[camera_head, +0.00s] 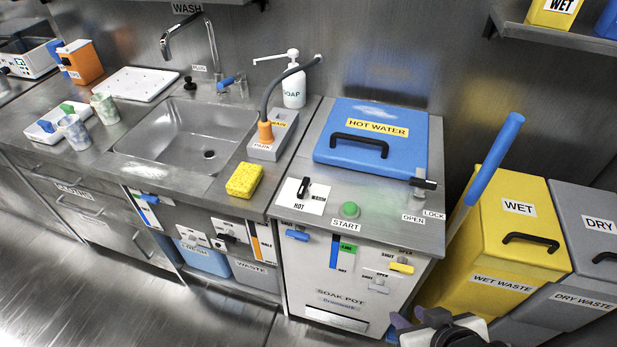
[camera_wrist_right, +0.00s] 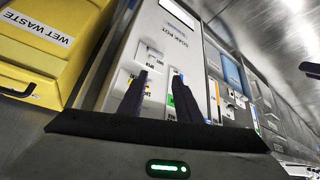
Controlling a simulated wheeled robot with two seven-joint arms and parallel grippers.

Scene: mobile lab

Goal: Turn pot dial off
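The soak pot (camera_head: 345,270) is a grey cabinet with a blue hot water lid (camera_head: 340,155) on top, shut. The pot dial (camera_head: 304,188) is a small black knob on a white plate at the front left of the pot's top. The word HOT shows on the plate; the other label is too small to read surely. My right gripper (camera_head: 413,318) is at the bottom right in the head view, low, to the right of the pot's front and well apart from the dial. In the wrist view its two dark fingers (camera_wrist_right: 157,97) stand apart with nothing between them. My left gripper is out of view.
A green start button (camera_head: 350,210) sits right of the dial. A black lock lever (camera_head: 423,183) is at the lid's right. Yellow wet waste (camera_head: 505,250) and grey dry waste (camera_head: 590,240) bins stand right of the pot. The sink (camera_head: 190,130) is left. The floor in front is clear.

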